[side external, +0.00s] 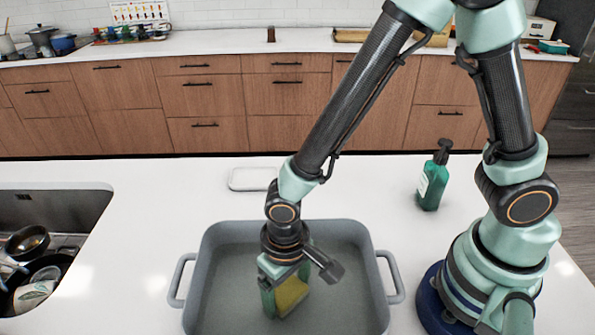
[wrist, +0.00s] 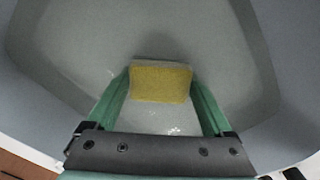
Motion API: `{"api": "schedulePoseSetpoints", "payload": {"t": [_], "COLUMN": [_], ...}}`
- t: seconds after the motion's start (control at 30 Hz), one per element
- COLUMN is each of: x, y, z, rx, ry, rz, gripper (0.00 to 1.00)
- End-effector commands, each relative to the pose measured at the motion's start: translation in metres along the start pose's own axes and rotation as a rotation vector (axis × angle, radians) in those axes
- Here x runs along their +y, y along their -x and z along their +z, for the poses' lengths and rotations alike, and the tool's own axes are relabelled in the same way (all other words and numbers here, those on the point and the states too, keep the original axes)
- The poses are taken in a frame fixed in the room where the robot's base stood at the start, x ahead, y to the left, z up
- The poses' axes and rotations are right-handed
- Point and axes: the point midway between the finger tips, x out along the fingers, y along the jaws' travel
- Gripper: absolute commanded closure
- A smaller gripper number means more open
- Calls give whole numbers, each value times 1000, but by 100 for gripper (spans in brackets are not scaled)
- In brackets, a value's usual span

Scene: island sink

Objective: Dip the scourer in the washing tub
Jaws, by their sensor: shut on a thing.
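The scourer (side external: 291,295) is a yellow sponge block; the wrist view shows its yellow face (wrist: 161,83) with a pale layer along the far edge. My gripper (side external: 285,292) is shut on it, with a green finger on each side, as the wrist view also shows (wrist: 160,90). The washing tub (side external: 214,238) is grey with a handle at each side. My gripper and the scourer are down inside the tub's outline, near its middle. The tub's grey walls surround them in the wrist view (wrist: 60,65). I cannot tell whether the scourer touches the water or the floor of the tub.
A green pump bottle (side external: 432,183) stands on the white counter right of the tub. A white dish (side external: 252,179) lies behind the tub. A sink (side external: 45,215) with pans is at the left. The counter between sink and tub is clear.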

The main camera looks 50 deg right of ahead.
Motion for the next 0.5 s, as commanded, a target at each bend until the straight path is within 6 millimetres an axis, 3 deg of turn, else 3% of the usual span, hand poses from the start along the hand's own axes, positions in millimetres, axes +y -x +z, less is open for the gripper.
{"api": "schedulePoseSetpoints", "payload": {"t": [0.23,0.5], "x": [0,0], "y": [2,21], "z": [0,0], "rx": [1,2], "ry": [0,0], "rz": [-1,-1], "gripper": [84,84]}}
